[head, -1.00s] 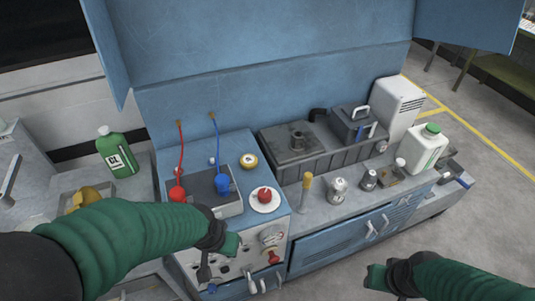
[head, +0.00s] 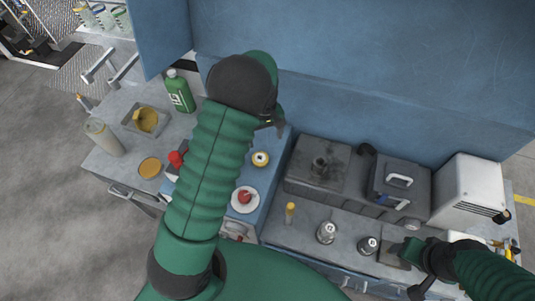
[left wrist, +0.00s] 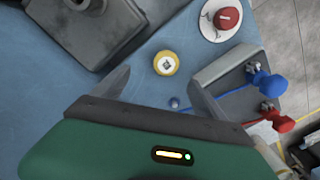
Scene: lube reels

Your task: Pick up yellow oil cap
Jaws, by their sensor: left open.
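The yellow oil cap (head: 260,159), a small round yellow cap with a pale label on top, sits on the blue bench top. In the left wrist view the cap (left wrist: 166,63) lies just beyond the fingertips, roughly between them. My left gripper (head: 271,122) is above and behind the cap in the head view, mostly hidden by my own arm. In the left wrist view its two fingers (left wrist: 160,79) are spread apart with nothing between them. My right gripper (head: 414,262) hovers over the bench's right part; its jaws are unclear.
A red knob on a white disc (head: 245,198) stands near the cap. A grey metal box (head: 318,165) is right of the cap. A green bottle (head: 178,90) stands on the left counter.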

